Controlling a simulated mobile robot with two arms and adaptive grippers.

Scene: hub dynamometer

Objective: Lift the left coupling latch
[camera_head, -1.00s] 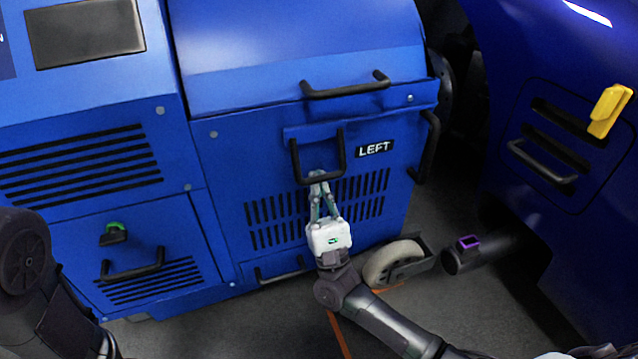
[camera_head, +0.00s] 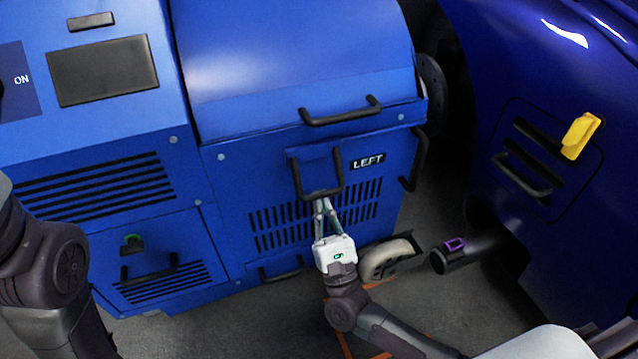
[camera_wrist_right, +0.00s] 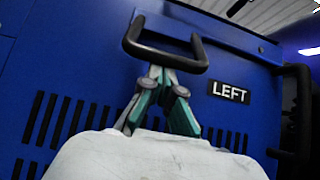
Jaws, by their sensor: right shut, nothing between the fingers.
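The left coupling latch (camera_head: 319,193) is a black U-shaped handle on a blue plate, beside the white "LEFT" label (camera_head: 368,161), on the front of the blue dynamometer unit. It hangs down in the head view. My right gripper (camera_head: 321,204) is shut with its fingertips at the latch's lower bar. In the right wrist view, the latch (camera_wrist_right: 166,58) spans above the right gripper (camera_wrist_right: 163,72), whose tips meet at the bar and partly pass behind it. I cannot tell whether they touch it. Nothing shows between the fingers. My left gripper is out of view; only its arm shows at left.
A black handle (camera_head: 341,112) sits above the latch and another (camera_head: 416,160) on the unit's right edge. A roller wheel (camera_head: 388,259) and a dark tube with a purple ring (camera_head: 455,245) are at lower right. A blue vehicle (camera_head: 535,80) with a yellow tab (camera_head: 579,136) stands at right.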

